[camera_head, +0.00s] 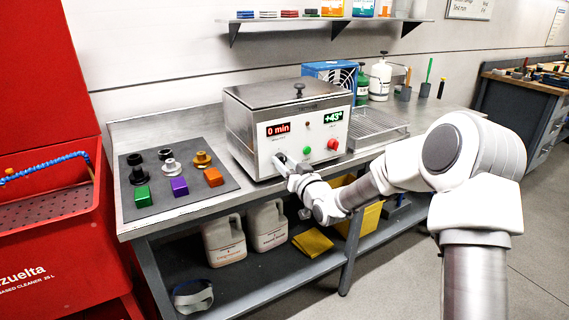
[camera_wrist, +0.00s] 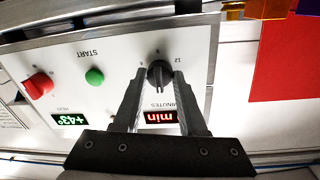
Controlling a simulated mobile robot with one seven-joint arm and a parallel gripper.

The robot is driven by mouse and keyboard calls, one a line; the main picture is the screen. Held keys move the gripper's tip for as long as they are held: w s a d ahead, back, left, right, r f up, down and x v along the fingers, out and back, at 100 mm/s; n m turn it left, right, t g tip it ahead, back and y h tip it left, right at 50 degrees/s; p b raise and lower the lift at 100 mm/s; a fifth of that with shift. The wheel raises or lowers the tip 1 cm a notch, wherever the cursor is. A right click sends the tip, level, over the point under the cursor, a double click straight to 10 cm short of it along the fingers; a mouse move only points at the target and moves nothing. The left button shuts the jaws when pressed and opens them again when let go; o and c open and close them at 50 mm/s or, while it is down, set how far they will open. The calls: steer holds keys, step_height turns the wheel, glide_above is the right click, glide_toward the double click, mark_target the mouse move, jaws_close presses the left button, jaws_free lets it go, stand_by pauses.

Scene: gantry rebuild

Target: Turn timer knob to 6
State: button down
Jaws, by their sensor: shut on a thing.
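The steel ultrasonic-style box (camera_head: 257,152) stands on the bench with a lid on top. Its red display (camera_head: 278,129) reads "0 min". My gripper (camera_head: 283,162) is at the lower left of the front panel. In the wrist view, the panel appears upside down, and the dark timer knob (camera_wrist: 159,74) sits between the two fingertips of my gripper (camera_wrist: 160,78), which are shut on it. A "12" mark shows beside the knob. The knob's exact pointer direction is hard to tell. The fingers partly cover the time display (camera_wrist: 161,117).
On the same panel are a green START button (camera_wrist: 95,76) and a red knob (camera_wrist: 38,86). A green display (camera_head: 333,117) reads "+43°". Left of the box, a dark mat (camera_head: 190,182) holds coloured blocks and metal parts. A wire rack (camera_head: 375,125) stands to the right.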

steer(key=shift+m, duration=0.4)
steer(key=m, duration=0.4)
steer(key=shift+d+m+g, duration=0.1)
steer(key=shift+m+g, duration=0.2)
steer(key=m+p, duration=0.2)
steer(key=m, duration=1)
steer(key=shift+w+d+g+y, duration=0.1)
steer(key=shift+g+y, duration=0.2)
steer(key=shift+g, duration=0.1)
steer(key=m, duration=0.5)
steer(key=shift+y+b, duration=0.3)
steer(key=shift+b, duration=0.05)
steer(key=shift+c, duration=2.3)
jaws_free()
